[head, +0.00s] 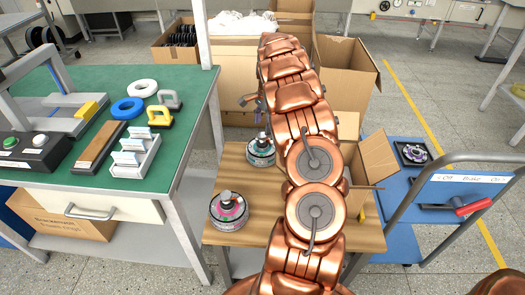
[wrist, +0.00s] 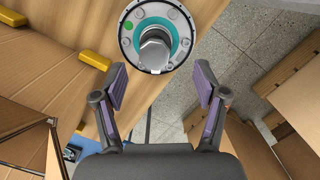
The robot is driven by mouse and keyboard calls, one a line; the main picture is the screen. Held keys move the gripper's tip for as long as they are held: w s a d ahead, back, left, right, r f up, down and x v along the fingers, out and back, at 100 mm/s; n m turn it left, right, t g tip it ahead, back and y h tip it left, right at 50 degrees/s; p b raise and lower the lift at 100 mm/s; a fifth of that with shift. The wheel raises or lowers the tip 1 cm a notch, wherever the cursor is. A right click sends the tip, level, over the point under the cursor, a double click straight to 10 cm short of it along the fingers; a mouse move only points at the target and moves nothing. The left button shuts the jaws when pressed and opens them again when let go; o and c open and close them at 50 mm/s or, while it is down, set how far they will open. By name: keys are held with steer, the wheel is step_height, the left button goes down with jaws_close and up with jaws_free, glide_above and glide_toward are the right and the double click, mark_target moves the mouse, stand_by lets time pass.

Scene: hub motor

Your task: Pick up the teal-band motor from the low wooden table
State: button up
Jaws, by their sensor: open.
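The teal-band motor (wrist: 154,36) shows at the top of the wrist view, a round metal-rimmed unit with a teal ring, a central shaft with a hex end and a green dot. In the head view the teal-band motor (head: 261,151) stands upright on the low wooden table (head: 260,240), just left of my arm. My gripper (wrist: 161,82) is open and empty; the motor lies beyond its fingertips, roughly centred between them and apart from them. In the head view my gripper is mostly hidden behind my copper arm.
A second motor with a pink band (head: 229,208) stands nearer on the same table. An open cardboard box (head: 372,160) is right of my arm. A green workbench (head: 180,135) stands left, a blue cart (head: 395,190) right.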

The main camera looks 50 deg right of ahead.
mark_target(262, 134)
steer(key=f, duration=0.3)
steer(key=shift+s+a+f, duration=0.2)
steer(key=shift+s+a, duration=0.1)
steer(key=shift+a, duration=0.05)
steer(key=shift+w+a+f, duration=0.1)
steer(key=shift+w+f, duration=0.05)
steer(key=shift+f, duration=0.6)
steer(key=shift+c, duration=0.4)
jaws_close()
